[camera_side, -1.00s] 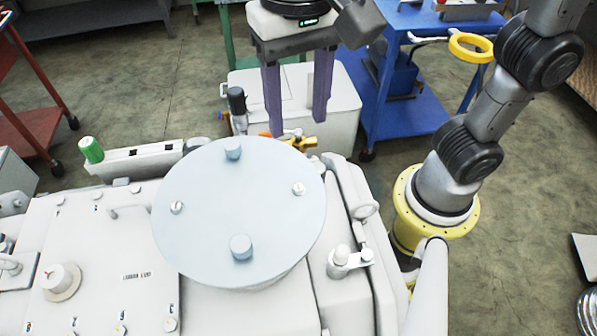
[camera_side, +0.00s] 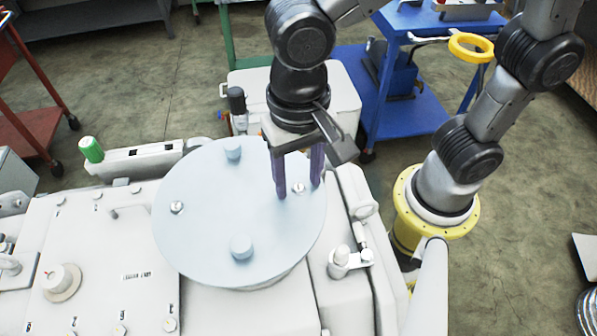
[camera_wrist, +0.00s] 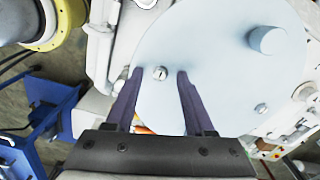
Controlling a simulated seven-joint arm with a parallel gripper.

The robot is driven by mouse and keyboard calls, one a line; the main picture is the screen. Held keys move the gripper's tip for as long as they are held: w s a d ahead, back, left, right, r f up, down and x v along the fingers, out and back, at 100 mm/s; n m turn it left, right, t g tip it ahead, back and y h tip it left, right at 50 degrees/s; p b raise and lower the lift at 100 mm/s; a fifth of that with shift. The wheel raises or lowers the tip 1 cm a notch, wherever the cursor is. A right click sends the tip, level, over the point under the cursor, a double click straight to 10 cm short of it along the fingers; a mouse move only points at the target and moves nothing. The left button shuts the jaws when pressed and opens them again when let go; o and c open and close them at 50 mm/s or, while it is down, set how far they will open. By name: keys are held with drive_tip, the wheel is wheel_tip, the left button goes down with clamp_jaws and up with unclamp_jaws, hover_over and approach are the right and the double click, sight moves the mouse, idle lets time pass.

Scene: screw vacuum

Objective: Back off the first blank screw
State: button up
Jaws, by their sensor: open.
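A round pale-blue plate (camera_side: 215,200) lies on top of the white machine. Two small slotted screws sit near its rim: the right screw (camera_side: 298,188) and the left screw (camera_side: 177,207). My gripper (camera_side: 299,188) is open and points down at the right screw, its two purple fingers either side of it in the side view. In the wrist view the slotted screw (camera_wrist: 160,73) shows between the fingertips of my gripper (camera_wrist: 160,72). The fingers are not closed on it. I cannot tell how high the tips are above the plate.
Two raised pale-blue knobs stand on the plate, a rear knob (camera_side: 232,149) and a front knob (camera_side: 241,247). A white fitting (camera_side: 343,260) stands to the right of the plate. A blue cart (camera_side: 420,110) stands behind.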

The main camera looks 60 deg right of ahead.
clamp_jaws()
idle(0.5)
drive_tip(key=n, duration=0.5)
drive_tip(key=shift+n, duration=0.3)
drive_tip(key=n, duration=0.5)
drive_tip(key=shift+n, duration=0.3)
drive_tip(key=n, duration=1.1)
drive_tip(key=shift+f+n, duration=0.1)
drive_tip(key=shift+n, duration=0.2)
